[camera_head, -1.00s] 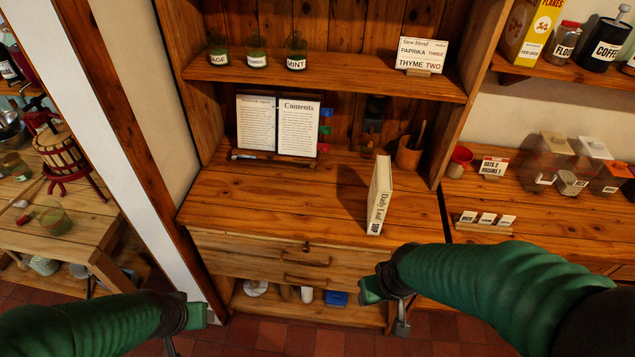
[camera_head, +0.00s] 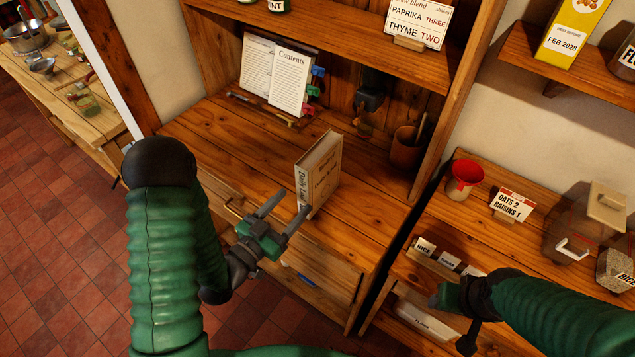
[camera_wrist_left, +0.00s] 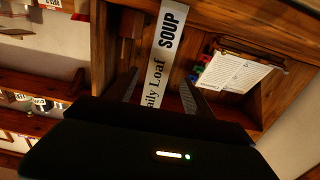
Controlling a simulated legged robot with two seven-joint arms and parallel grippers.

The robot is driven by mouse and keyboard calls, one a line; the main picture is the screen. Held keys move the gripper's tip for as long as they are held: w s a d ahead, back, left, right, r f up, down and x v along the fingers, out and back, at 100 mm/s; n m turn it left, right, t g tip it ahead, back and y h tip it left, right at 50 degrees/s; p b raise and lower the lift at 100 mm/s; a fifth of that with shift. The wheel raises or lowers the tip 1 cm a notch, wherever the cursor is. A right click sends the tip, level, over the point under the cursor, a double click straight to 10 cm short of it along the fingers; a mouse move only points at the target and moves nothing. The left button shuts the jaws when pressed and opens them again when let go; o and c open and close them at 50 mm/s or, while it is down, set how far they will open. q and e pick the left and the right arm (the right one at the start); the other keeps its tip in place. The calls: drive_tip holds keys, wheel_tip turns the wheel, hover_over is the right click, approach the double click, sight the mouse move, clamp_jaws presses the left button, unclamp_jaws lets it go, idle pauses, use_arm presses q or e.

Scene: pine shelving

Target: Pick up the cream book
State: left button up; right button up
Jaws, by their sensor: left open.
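The cream book (camera_head: 322,172) stands upright near the front edge of the wooden counter, its spine turned toward me. In the left wrist view the book's spine (camera_wrist_left: 166,50) shows "Daily Loaf" and "SOUP" lettering between the two fingers. My left gripper (camera_head: 284,211) is open, its fingers pointing at the spine from the front of the counter. One finger looks close to the book's lower edge; I cannot tell if it touches. My right gripper (camera_head: 450,310) is at the lower right, away from the book; its jaws are not clear.
An open recipe book (camera_head: 275,75) on a stand is at the back of the counter (camera_head: 225,135). A wooden utensil pot (camera_head: 406,150) stands at the back right.

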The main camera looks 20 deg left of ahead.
sight(308, 198)
use_arm(q)
drive_tip(key=w+d+b, duration=0.3)
drive_tip(key=w+b, duration=0.1)
drive_tip(key=b, duration=0.1)
drive_tip(key=shift+d, duration=0.25)
drive_tip(key=w+p, duration=0.1)
drive_tip(key=w, duration=0.4)
drive_tip(key=shift+w+d+r, duration=0.1)
drive_tip(key=shift+w, duration=0.2)
drive_tip(key=shift+d, duration=0.15)
drive_tip(key=c, duration=0.4)
clamp_jaws()
use_arm(e)
drive_tip(key=f, duration=0.5)
drive_tip(key=shift+s+d+f, duration=0.25)
drive_tip(key=shift+d, duration=0.15)
